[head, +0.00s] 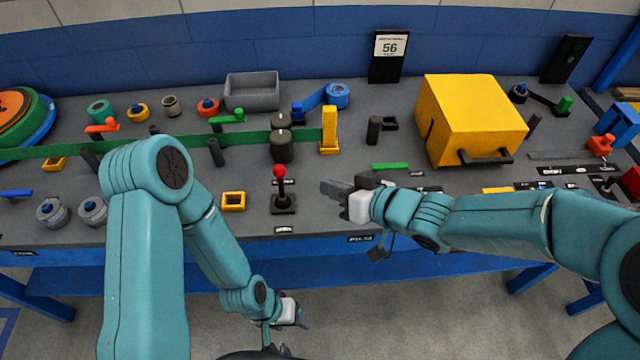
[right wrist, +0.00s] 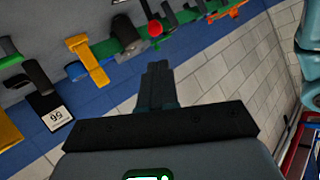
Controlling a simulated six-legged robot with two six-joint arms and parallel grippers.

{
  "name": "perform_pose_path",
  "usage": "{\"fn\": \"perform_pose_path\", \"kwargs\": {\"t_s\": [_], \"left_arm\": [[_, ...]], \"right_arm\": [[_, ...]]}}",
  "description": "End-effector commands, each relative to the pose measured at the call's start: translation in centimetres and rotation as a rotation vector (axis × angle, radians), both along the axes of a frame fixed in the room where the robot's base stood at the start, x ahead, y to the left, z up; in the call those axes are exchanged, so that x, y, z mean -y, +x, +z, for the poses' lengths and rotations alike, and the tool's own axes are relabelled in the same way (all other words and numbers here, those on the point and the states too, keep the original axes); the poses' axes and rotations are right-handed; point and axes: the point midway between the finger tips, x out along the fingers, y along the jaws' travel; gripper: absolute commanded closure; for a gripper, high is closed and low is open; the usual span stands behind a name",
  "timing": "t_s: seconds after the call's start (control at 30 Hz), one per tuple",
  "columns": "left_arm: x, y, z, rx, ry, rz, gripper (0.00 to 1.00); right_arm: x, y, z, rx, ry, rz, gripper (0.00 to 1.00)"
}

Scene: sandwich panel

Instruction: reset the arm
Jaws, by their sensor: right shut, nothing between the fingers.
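My right arm comes in from the right in the head view. Its gripper (head: 328,187) is above the front part of the grey bench (head: 350,225), just right of a red-knobbed joystick (head: 281,172) and apart from it. In the right wrist view the fingers (right wrist: 158,85) are together, with nothing between them. My left arm hangs bent in front of the bench. Its gripper (head: 303,316) is low, over the floor and below the bench edge; it is small and partly hidden, so its jaws cannot be made out.
A yellow box (head: 470,110) with a dark handle stands behind my right forearm. A green strip (head: 180,145), black posts and a yellow upright (head: 329,130) stand left of it. A grey bin (head: 252,92) is at the back. Floor in front of the bench is clear.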

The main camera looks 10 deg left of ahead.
Motion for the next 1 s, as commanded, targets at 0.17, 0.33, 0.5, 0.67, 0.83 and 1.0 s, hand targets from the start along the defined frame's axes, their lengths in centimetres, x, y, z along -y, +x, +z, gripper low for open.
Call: {"fn": "perform_pose_path", "kwargs": {"t_s": [0.17,0.33,0.5,0.67,0.83,1.0], "left_arm": [[0.0,0.0,0.2,0.0,0.0,0.0,0.36],[0.0,0.0,0.2,0.0,0.0,0.0,0.36],[0.0,0.0,0.2,0.0,0.0,0.0,0.36],[0.0,0.0,0.2,0.0,0.0,0.0,0.36],[0.0,0.0,0.1,0.0,0.0,0.0,0.36],[0.0,0.0,0.1,0.0,0.0,0.0,0.36]], "right_arm": [[1.0,-0.5,0.6,0.0,0.0,0.0,1.0],[1.1,-0.5,0.6,-0.001,-0.001,0.0,1.0],[1.2,-0.5,0.6,-0.001,-0.001,0.0,1.0],[1.3,-0.5,0.6,0.0,0.0,0.0,1.0],[3.2,0.3,-1.8,-0.053,-0.009,-0.046,1.0],[8.6,-1.2,-12.5,-0.371,-0.016,-0.246,1.0]]}}
